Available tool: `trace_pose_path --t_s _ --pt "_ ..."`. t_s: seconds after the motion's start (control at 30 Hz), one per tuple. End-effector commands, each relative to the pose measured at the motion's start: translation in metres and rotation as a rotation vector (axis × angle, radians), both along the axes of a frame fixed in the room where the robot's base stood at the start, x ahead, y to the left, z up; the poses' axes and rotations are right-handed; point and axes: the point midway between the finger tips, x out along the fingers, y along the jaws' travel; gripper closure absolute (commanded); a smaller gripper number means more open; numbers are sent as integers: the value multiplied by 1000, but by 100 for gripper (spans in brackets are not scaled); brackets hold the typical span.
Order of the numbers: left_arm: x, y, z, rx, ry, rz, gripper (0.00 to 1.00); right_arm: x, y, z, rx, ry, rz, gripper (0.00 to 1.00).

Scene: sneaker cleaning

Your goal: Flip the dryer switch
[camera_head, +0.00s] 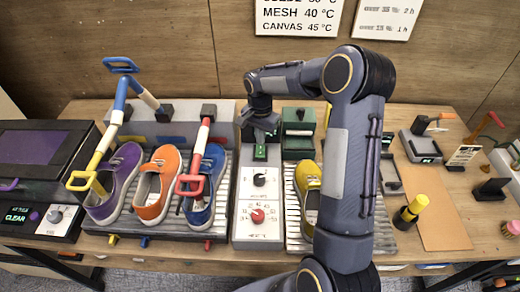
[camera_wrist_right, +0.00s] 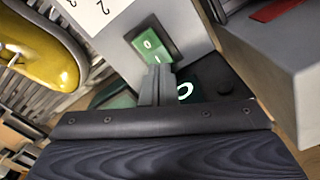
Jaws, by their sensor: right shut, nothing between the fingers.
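The dryer's pale control panel (camera_head: 256,230) stands mid-table between two shoe racks, with a black knob and a red knob. Its green rocker switch (camera_head: 260,152) is at the panel's far end, marked with white symbols. It also shows in the right wrist view (camera_wrist_right: 150,43). My right gripper (camera_head: 261,136) is over the far end of the panel. My left gripper is out of view.
Purple, orange and blue shoes (camera_head: 152,190) sit on the left rack with coloured tubes rising from them. A yellow shoe (camera_head: 308,188) sits on the right rack, partly behind my right arm. A dark machine (camera_head: 40,160) stands far left. Small devices and a brown mat (camera_head: 435,205) lie right.

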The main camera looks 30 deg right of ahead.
Motion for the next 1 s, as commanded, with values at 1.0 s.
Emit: trace_pose_path --t_s 1.0 --pt "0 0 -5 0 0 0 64 0 0 -7 0 0 0 100"
